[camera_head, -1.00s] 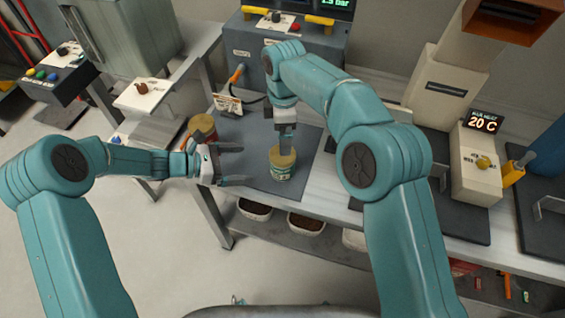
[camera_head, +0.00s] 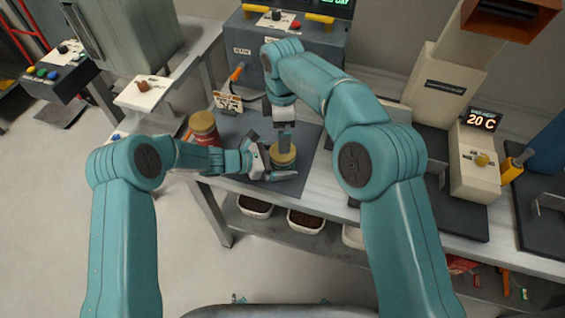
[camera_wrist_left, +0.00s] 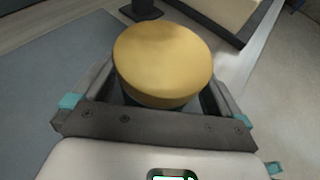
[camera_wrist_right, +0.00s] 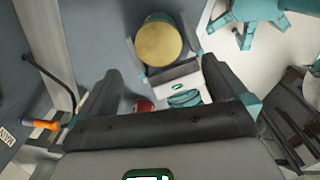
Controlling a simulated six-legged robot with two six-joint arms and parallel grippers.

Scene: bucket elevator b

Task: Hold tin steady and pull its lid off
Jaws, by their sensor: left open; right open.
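The tin has a round tan-yellow lid (camera_head: 282,152). It stands on the dark mat, its body mostly hidden by my left gripper. My left gripper (camera_head: 280,168) is open, with one finger on either side of the tin. In the left wrist view the lid (camera_wrist_left: 163,58) fills the space between the fingers; whether they touch the tin cannot be told.
A red jar with a tan lid (camera_head: 203,125) stands at the mat's left side, behind my left forearm. A small sign (camera_head: 228,103) and a grey control box (camera_head: 290,65) are behind. Trays of dark material (camera_head: 306,222) sit on the shelf below.

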